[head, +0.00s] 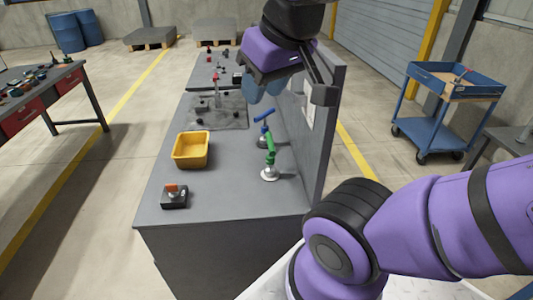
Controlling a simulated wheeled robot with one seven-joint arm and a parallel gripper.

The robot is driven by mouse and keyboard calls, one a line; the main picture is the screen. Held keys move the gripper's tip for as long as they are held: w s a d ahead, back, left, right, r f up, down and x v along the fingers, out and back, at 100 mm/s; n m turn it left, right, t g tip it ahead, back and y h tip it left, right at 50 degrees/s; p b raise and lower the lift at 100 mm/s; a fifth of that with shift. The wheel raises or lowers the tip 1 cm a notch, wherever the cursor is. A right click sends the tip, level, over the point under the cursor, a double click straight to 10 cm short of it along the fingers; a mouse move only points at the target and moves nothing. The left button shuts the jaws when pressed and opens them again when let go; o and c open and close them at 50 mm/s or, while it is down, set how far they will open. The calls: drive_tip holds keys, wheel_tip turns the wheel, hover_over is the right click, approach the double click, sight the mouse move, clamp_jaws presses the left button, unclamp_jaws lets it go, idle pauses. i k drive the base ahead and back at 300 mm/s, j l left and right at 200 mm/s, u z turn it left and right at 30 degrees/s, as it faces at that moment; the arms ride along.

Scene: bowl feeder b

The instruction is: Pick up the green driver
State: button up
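The green driver (270,150) stands upright, slightly tilted, on a round pale base (270,174) near the right side of the grey bench. A blue-handled driver (264,121) stands just behind it. My gripper (263,91) hangs above the bench, higher in the picture than both drivers and apart from them. Its two blue-grey fingertips look spread, with nothing visible between them. The lower part of the blue driver is partly hidden behind the green one.
A yellow bin (192,150) and a dark box with an orange switch (174,195) are on the bench (225,195). A grey upright panel (317,145) closes its right side. A small fixture (217,105) stands farther back. A blue cart (450,90) stands right.

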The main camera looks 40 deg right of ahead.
sight(270, 171)
drive_tip(key=z, duration=0.75)
drive_tip(key=k, duration=0.5)
drive_tip(key=i+j, duration=0.1)
drive_tip(key=j, duration=0.95)
drive_tip(key=i+j, duration=0.15)
drive_tip(key=j, duration=0.95)
drive_tip(key=i+l, duration=0.15)
drive_tip(key=i, duration=0.15)
